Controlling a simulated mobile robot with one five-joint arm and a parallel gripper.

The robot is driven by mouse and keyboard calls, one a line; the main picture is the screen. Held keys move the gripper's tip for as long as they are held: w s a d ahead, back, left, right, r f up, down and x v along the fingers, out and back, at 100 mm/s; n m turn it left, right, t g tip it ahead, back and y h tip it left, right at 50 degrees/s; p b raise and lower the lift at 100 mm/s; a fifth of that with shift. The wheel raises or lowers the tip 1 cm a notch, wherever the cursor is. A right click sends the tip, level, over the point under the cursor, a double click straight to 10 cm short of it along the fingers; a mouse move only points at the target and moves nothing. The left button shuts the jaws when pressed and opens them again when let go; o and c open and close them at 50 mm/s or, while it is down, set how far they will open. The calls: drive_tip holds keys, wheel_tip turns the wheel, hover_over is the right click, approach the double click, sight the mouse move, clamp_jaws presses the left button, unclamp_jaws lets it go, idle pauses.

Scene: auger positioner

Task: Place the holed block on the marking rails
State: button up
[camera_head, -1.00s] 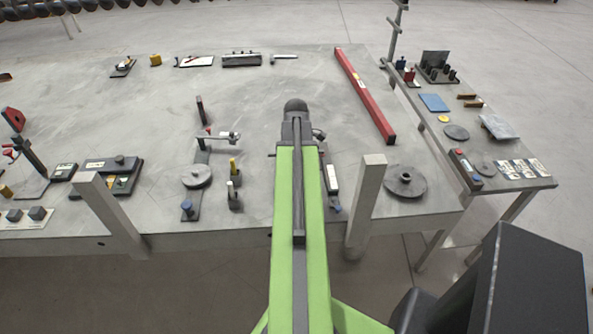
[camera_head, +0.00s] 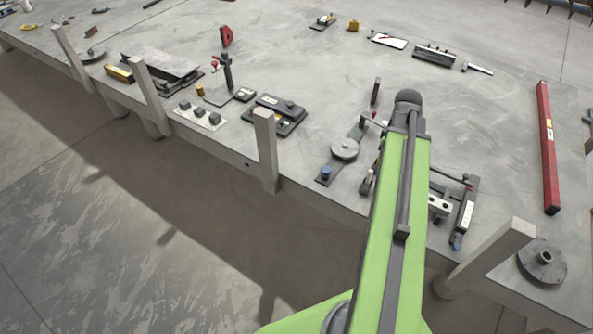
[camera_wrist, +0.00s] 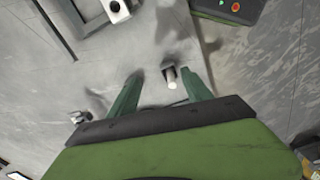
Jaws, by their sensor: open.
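A pale metal block with dark round openings (camera_head: 438,205), which looks like the holed block, sits just right of my arm in the head view. Beside it is a dark frame with long bars (camera_head: 468,205), possibly the marking rails. The wrist view shows a pale block with a round dark hole (camera_wrist: 116,9) at the top, next to a dark-edged bar; I cannot tell whether it is the same block. My gripper (camera_wrist: 160,78) is open, its two green fingers apart. A small dark peg with a white tip (camera_wrist: 172,80) shows between them, not gripped. My arm hides the gripper in the head view.
A disc stand (camera_head: 344,149) is left of my arm. A flanged disc (camera_head: 543,261) and a red bar (camera_head: 548,148) are on the right. A grey post (camera_head: 266,150) rises at the table's front edge. A green box with buttons (camera_wrist: 228,8) is upper right.

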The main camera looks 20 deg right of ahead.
drive_tip(key=w+a+m, duration=0.1)
drive_tip(key=w+a, duration=0.2)
drive_tip(key=a, duration=0.9)
drive_tip(key=w+a+m, duration=0.2)
drive_tip(key=w+a, duration=0.1)
drive_tip(key=a, duration=0.9)
drive_tip(key=w+a+m, duration=0.2)
drive_tip(key=a, duration=1.1)
drive_tip(key=shift+w, duration=0.4)
